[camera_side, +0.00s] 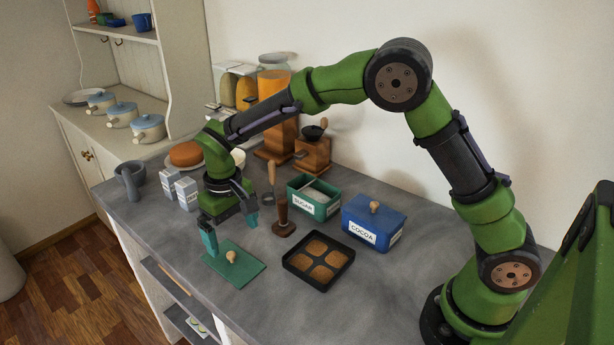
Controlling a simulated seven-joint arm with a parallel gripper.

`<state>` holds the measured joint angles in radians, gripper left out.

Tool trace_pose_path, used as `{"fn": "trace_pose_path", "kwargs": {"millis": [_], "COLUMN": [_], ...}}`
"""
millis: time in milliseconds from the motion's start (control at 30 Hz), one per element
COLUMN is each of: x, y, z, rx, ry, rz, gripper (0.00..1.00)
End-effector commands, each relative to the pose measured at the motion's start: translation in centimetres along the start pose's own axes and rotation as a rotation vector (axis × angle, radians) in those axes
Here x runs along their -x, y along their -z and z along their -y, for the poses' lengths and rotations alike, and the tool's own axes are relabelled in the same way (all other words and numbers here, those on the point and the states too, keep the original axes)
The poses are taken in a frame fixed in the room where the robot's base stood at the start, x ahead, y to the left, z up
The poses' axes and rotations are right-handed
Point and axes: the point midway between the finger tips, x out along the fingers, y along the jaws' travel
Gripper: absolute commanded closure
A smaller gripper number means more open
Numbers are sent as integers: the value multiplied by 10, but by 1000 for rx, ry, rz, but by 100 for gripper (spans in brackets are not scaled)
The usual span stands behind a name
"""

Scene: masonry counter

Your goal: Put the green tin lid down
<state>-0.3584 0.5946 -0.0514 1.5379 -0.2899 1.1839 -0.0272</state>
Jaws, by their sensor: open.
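The green tin lid (238,270) lies flat on the grey counter, near its front edge. A round wooden knob (231,257) stands up from its middle. My gripper (231,236) is open and empty, with its teal fingertips apart. It is just behind and above the lid, one finger close to the lid's back left corner and the other over the counter to the right. I cannot tell whether the left finger touches the lid. The green sugar tin (314,197) stands without a lid behind and to the right, with pale contents showing.
A blue cocoa tin (373,223) with its lid on and a dark baking tray (319,261) stand to the right. A dark wooden tamper-like tool (283,220) is just right of my gripper. White cartons (181,190) and a mortar (131,180) stand left.

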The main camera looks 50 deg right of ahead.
Motion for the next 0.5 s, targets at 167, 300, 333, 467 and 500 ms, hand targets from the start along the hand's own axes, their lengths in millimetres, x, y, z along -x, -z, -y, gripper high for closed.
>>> {"fn": "trace_pose_path", "kwargs": {"millis": [167, 300, 333, 467, 500], "x": [29, 41, 44, 74, 86], "y": [0, -1, -2, -15, -23], "z": [0, -1, -3, -18, -25], "rx": [0, -2, -5, -37, -54], "ry": [0, 3, 7, 42, 61], "rz": [-2, -3, -7, -56, -80], "gripper": [0, 0, 0, 0, 0]}}
